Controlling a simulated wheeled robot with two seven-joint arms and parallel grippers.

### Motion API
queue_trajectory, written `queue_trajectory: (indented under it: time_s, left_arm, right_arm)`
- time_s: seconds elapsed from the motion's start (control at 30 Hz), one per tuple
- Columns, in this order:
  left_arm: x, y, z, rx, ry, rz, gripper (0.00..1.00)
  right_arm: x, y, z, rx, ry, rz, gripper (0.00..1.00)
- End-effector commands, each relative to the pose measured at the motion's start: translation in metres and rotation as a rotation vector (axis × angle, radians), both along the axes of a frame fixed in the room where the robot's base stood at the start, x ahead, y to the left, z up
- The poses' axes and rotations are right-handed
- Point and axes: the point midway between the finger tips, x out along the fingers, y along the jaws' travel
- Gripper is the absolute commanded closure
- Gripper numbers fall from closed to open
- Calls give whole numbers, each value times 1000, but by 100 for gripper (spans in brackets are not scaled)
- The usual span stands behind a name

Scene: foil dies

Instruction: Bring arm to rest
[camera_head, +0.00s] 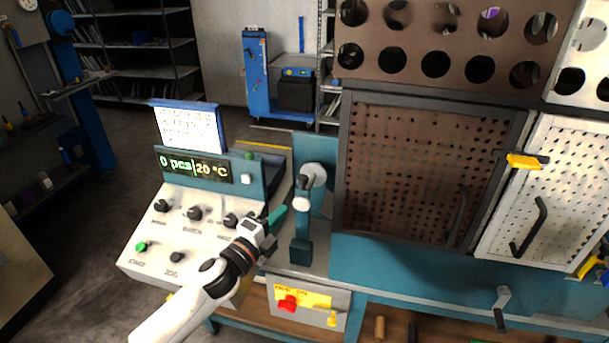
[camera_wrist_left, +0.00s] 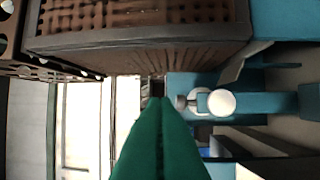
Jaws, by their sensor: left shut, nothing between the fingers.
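My left arm comes in from the bottom left in the head view, and its gripper (camera_head: 277,218) is in front of the machine, beside the control panel's right edge. Its green fingers are shut together with nothing between them. In the left wrist view the green fingers (camera_wrist_left: 160,135) point toward the teal machine part with a white round knob (camera_wrist_left: 221,102). A gap between the fingers and that part cannot be judged exactly. My right gripper is not in view.
A control panel (camera_head: 180,225) with knobs and a display reading "0 pcs 20 °C" stands left of the gripper. A brown perforated door (camera_head: 400,170) is at the right. Open floor lies at left.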

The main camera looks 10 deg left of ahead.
Motion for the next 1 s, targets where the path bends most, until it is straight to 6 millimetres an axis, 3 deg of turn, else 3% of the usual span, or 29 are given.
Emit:
queue_trajectory:
  time_s: [0.17, 0.27, 0.37, 0.5, 0.6, 1.0]
  left_arm:
    - [-10, 1, -10, -82, 68, 49, 100]
    - [-33, 7, -33, -247, 218, 159, 100]
    - [-76, 16, -67, -477, 443, 325, 100]
    - [-150, 26, -111, -747, 755, 564, 100]
    - [-193, 27, -128, -858, 908, 689, 100]
    - [-315, 21, -148, -1075, 1286, 1021, 100]
  right_arm:
    - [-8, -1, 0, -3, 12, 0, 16]
    - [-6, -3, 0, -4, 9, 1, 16]
    - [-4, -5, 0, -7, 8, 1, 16]
    - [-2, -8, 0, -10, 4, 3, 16]
    - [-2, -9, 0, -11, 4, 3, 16]
    - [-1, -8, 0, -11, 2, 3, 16]
